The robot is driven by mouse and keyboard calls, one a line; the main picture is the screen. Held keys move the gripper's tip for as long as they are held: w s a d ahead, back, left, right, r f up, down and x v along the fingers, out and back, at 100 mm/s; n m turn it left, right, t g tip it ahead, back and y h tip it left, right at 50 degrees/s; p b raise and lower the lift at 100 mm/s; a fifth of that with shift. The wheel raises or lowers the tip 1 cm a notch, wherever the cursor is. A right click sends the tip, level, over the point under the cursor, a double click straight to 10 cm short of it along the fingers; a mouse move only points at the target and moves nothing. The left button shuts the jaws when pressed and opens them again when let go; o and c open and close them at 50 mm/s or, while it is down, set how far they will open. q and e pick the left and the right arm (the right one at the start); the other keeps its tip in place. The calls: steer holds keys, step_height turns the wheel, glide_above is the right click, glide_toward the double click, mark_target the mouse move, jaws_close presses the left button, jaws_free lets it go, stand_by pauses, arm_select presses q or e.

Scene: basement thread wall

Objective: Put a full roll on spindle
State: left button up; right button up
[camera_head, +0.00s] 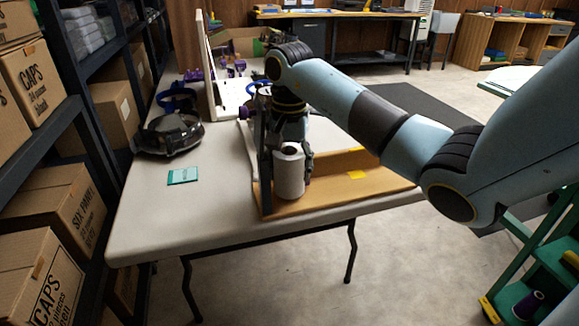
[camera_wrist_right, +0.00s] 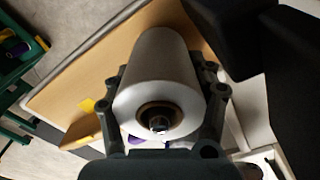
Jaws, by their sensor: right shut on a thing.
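A white roll (camera_head: 289,175) is upright over the wooden board on the table, and my right gripper (camera_head: 290,158) is shut around it from above. In the right wrist view the same roll (camera_wrist_right: 158,75) lies between my two dark fingers, its end with a brown core facing the camera. A metallic tip, likely the spindle (camera_wrist_right: 158,125), shows inside the core, so the roll appears to be around it. How far down the roll sits is hidden. My left gripper is not in view.
The wooden board (camera_head: 335,180) has a raised back edge and a yellow patch. A dark upright (camera_head: 265,180) stands close left of the roll. A teal card (camera_head: 183,176) and a dark headset-like object (camera_head: 168,135) lie on the table (camera_head: 150,215). A green cart (camera_head: 545,260) stands at right.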

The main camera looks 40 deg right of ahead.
steer(key=shift+f+b, duration=0.35)
steer(key=shift+f, duration=0.1)
steer(key=o, duration=1.3)
steer(key=shift+r, duration=0.1)
